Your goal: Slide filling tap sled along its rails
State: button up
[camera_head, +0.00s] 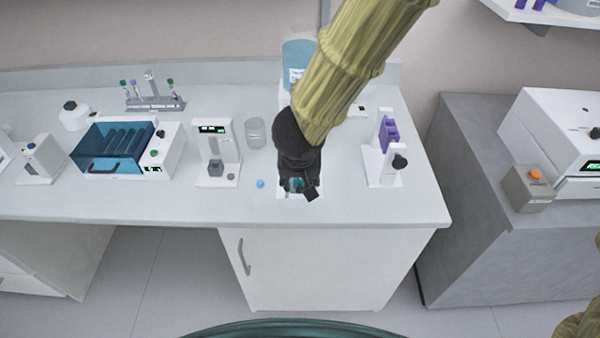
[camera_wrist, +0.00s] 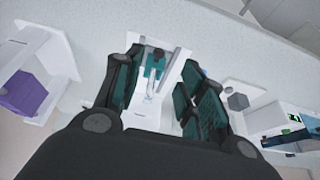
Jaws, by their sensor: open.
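My gripper (camera_head: 298,187) points down over a white plate near the front edge of the bench. The wrist view shows the gripper (camera_wrist: 162,68) open, with a dark, teal-padded finger on each side. Between the fingers is a teal block (camera_wrist: 156,58), which looks like the tap sled, with a pale, clear upright part below it in the picture. A pale rail (camera_wrist: 179,63) runs beside it. I cannot tell whether either finger touches the block. In the head view my gripper and arm hide most of this station.
A white device with a display (camera_head: 212,150) and a glass beaker (camera_head: 255,132) stand left of my gripper. A small blue ball-like item (camera_head: 260,183) lies close by. A white stand with a purple block (camera_head: 388,133) is at right. A large blue container (camera_head: 298,52) stands behind my arm.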

jog(key=shift+v, duration=1.45)
jog(key=shift+d+f, duration=0.1)
